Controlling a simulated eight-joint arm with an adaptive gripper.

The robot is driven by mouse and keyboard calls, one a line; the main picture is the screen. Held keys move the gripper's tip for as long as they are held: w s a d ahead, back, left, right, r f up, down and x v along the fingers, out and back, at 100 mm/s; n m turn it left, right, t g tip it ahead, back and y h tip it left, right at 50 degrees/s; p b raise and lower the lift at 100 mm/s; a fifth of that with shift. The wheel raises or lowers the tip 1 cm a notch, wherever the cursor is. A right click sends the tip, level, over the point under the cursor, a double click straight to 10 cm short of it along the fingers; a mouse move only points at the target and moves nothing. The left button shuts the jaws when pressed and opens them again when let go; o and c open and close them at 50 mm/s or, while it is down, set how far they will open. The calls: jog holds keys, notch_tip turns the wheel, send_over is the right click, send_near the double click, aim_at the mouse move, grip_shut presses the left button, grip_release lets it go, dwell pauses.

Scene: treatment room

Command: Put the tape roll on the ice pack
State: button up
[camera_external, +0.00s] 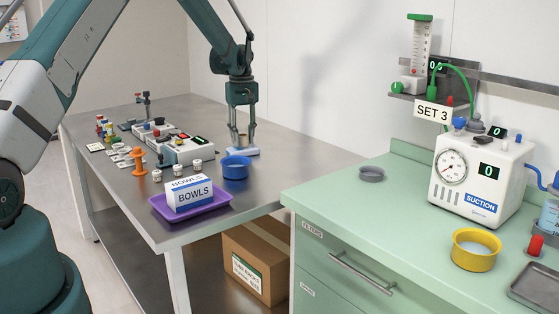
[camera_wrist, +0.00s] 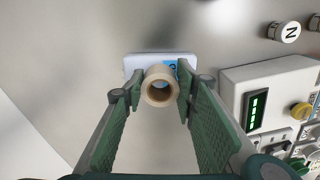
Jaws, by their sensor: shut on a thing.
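The tape roll (camera_wrist: 160,73) is a small beige ring, seen in the wrist view between my two fingers with its hole facing the camera. My gripper (camera_external: 242,142) is shut on it. The ice pack (camera_wrist: 135,63) is a flat white pad with a blue label, just beyond the roll and partly hidden by it and the fingers. In the external view the ice pack (camera_external: 247,152) lies on the steel table below my fingertips. I cannot tell whether the roll touches it.
A white device with a green display (camera_wrist: 258,105) stands close to the right in the wrist view. In the external view a blue bowl (camera_external: 236,168) is just in front of the ice pack. A purple tray (camera_external: 222,201) with a BOWLS sign sits nearer. The table behind is bare.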

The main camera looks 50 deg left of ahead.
jog(key=shift+f, duration=0.5)
jog(key=shift+f, duration=0.2)
jog(key=o, duration=0.8)
jog(key=shift+r, duration=0.1)
jog(key=shift+r, duration=0.1)
notch_tip(320, 180, up, 12)
jog(key=shift+r, duration=0.1)
dwell(0.6)
